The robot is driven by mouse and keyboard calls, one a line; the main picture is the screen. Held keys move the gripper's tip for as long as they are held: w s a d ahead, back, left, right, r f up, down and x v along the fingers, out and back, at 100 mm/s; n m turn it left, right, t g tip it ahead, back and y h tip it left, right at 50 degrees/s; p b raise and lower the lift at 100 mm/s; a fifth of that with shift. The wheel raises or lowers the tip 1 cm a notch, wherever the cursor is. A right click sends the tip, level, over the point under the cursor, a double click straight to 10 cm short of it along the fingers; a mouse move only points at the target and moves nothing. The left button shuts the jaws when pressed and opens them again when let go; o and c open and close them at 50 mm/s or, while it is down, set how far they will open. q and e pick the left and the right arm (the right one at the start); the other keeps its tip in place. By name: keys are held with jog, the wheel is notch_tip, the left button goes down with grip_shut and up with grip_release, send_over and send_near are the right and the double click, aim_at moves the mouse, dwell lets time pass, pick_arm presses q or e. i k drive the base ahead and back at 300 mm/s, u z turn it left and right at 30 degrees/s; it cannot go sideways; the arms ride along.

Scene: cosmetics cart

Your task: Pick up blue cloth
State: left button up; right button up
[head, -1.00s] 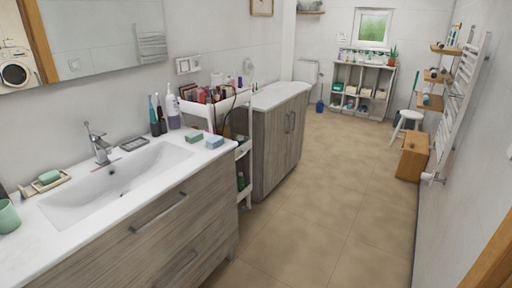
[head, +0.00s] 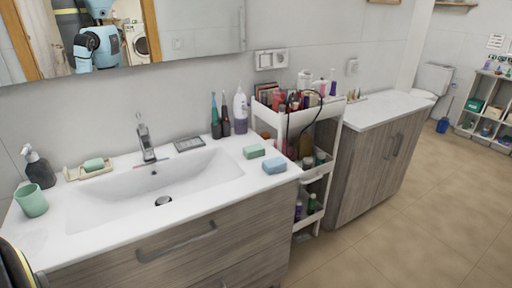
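A small light-blue folded block (head: 274,166), which looks like the blue cloth, lies on the white sink counter (head: 222,188) near its right front corner. A similar green block (head: 254,151) lies just behind it to the left, apart from it. Nothing covers the blue block. Neither of my grippers shows in the head view. A dark curved part with a yellow stripe at the bottom left edge looks like part of my own arm.
A white cart (head: 338,108) full of cosmetics stands right of the sink, close to the blue block. A green cup (head: 31,200) and a soap dispenser (head: 38,169) stand at the left. The floor at the right is clear.

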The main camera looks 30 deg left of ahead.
aim_at(271, 165)
jog(key=u, duration=1)
jog(key=i, duration=1.05)
jog(key=u, duration=1)
